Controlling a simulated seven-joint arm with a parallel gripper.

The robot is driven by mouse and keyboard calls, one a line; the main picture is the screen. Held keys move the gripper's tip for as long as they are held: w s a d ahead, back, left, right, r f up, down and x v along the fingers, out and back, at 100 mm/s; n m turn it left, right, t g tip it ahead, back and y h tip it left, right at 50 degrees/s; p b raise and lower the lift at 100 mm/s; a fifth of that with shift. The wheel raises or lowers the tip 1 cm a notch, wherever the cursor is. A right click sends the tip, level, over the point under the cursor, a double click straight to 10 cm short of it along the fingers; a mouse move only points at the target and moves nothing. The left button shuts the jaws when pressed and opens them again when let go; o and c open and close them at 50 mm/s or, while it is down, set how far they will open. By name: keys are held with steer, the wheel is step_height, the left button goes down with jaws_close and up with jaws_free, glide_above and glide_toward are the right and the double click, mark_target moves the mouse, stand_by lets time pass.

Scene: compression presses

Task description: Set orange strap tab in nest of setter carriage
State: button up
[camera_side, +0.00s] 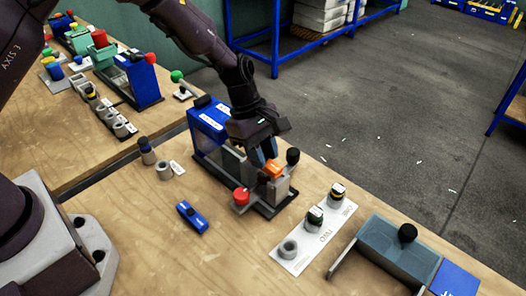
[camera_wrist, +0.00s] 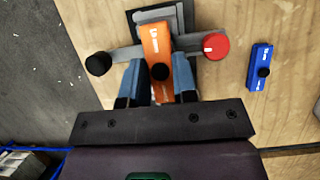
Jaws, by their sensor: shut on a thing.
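The orange strap tab (camera_wrist: 155,45) is between the fingers of my gripper (camera_wrist: 152,82) in the wrist view, with a dark round knob on it. The tab also shows in the side view (camera_side: 273,168), at my gripper (camera_side: 264,158). My gripper is shut on it. The tab is over the grey setter carriage (camera_side: 277,189), in front of the blue press (camera_side: 209,125). In the wrist view the grey carriage (camera_wrist: 158,14) shows around the tab's far end. Whether the tab rests in the nest or hovers above it, I cannot tell.
A red knob (camera_side: 241,196) and a black ball knob (camera_side: 292,156) flank the carriage. A blue tab (camera_side: 192,217) lies on the table at left. A white plate (camera_side: 314,236) with round holders and a grey fixture (camera_side: 398,250) stand at right.

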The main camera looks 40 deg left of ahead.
steer(key=shift+f, duration=0.7)
stand_by(0.4)
steer(key=o, duration=1)
steer(key=shift+r, duration=0.1)
steer(key=v, duration=1.3)
steer(key=s+a+r+m+t+y, duration=0.2)
steer(key=s+a+r+m, duration=0.2)
steer(key=s+r+m, duration=0.3)
steer(key=s+a+r+m+t+y, duration=0.2)
steer(key=s+r+m, duration=0.5)
steer(key=s+m, duration=0.4)
steer(key=s+a+t, duration=0.1)
steer(key=s+a, duration=0.1)
steer(key=s, duration=0.3)
steer(key=shift+s+a+r+t, duration=0.2)
steer(key=shift+a+t, duration=0.1)
steer(key=shift+a, duration=0.05)
